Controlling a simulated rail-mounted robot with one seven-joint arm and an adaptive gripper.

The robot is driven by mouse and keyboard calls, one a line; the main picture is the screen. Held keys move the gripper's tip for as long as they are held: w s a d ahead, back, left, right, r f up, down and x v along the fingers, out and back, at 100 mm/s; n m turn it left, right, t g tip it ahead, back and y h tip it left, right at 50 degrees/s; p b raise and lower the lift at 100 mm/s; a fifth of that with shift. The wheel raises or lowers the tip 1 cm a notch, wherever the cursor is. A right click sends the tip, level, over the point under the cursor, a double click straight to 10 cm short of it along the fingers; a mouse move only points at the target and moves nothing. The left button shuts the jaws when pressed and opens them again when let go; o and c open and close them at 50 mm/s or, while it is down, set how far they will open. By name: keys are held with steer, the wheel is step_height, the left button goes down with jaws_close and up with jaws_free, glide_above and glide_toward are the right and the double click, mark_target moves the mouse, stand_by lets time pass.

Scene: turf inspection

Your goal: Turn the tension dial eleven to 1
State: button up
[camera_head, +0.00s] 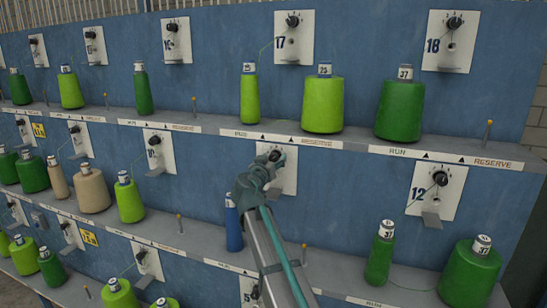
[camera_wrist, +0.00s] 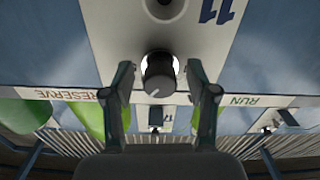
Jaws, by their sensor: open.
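The dial of plate 11 is a dark round knob (camera_wrist: 158,80) with a pale pointer line, between my gripper's two fingers in the wrist view. Its white plate (camera_wrist: 115,25) carries the number 11. In the head view the plate (camera_head: 290,178) is on the middle row, and its dial (camera_head: 276,155) is partly hidden behind my gripper (camera_head: 262,168). My gripper (camera_wrist: 160,100) is open, with one finger on each side of the dial and a gap showing on both sides. The dial's scale marks cannot be read.
Plate 12 (camera_head: 437,190) is to the right, plates 17 (camera_head: 294,38) and 18 (camera_head: 451,40) are above. A ledge (camera_head: 270,132) with green yarn cones (camera_head: 323,105) runs above the dial. A blue spool (camera_head: 234,228) stands close beside my arm.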

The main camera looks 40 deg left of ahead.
steer(key=shift+w+a, duration=0.1)
steer(key=shift+w, duration=0.15)
jaws_close()
